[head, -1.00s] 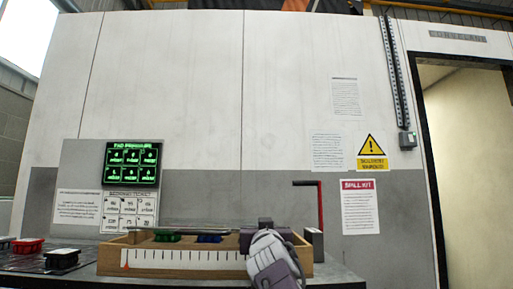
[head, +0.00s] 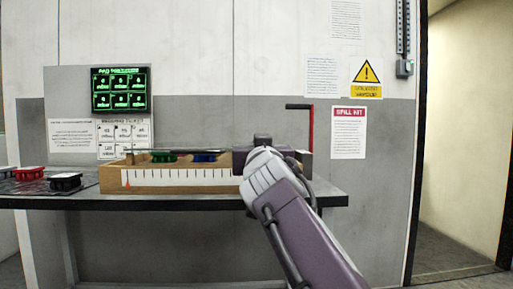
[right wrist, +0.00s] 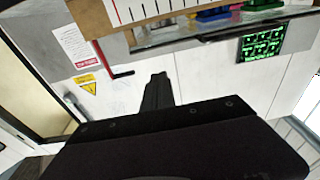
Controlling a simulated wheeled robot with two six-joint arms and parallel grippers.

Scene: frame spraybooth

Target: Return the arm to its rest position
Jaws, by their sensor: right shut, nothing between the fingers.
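My right arm comes in from the lower right of the head view, with its wrist in front of the right end of a wooden tray (head: 215,188). The right gripper (head: 262,141) is mostly hidden behind the wrist there. In the right wrist view the right gripper (right wrist: 157,82) shows as dark fingers closed together with nothing between them. The wall lies behind them in that view, and part of the tray (right wrist: 92,17) is at the top edge. My left gripper is in neither view.
The tray, with a green piece (head: 164,156) and a blue piece (head: 205,156), stands on a dark table (head: 300,197). Red (head: 30,173) and black (head: 66,181) pieces lie left. A red crank handle (head: 310,125) rises behind the tray's right end. A doorway (head: 465,150) is at right.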

